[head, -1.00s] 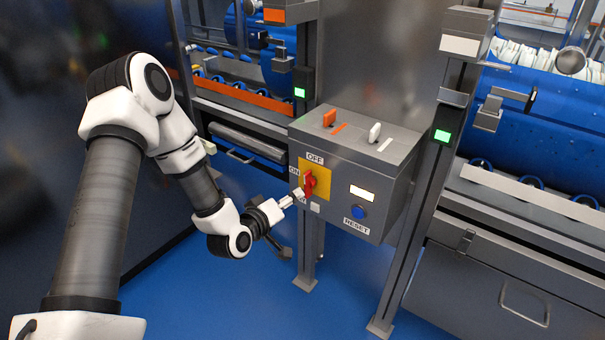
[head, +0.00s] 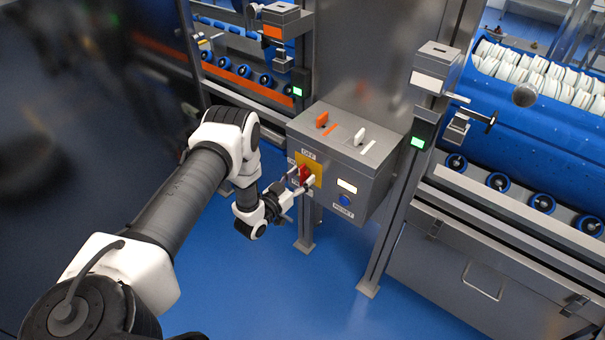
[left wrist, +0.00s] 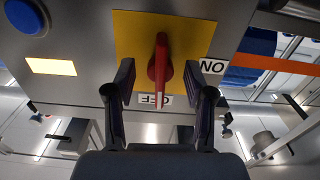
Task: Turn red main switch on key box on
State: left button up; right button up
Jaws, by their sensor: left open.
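The grey key box (head: 372,198) stands on posts in the middle of the head view. Its red main switch (head: 304,173) sits on a yellow plate on the front, partly hidden by my gripper. In the left wrist view, upside down, the red switch handle (left wrist: 160,60) stands in line with the OFF label (left wrist: 155,101); the ON label (left wrist: 212,67) is to the side. My left gripper (head: 301,178) is open, with one finger on each side of the handle. In the left wrist view, gaps show between the handle and both fingers (left wrist: 160,80). My right gripper is not in view.
A blue reset button (head: 344,200) and a lit panel (head: 347,187) are right of the switch. An orange key (head: 322,119) and a white key (head: 360,136) stand on the box top. Grey posts flank the box. The blue floor (head: 270,290) in front is clear.

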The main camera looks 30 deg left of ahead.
pick_arm(q)
jog(key=shift+w+d, duration=0.1)
jog(key=shift+w, duration=0.35)
grip_shut()
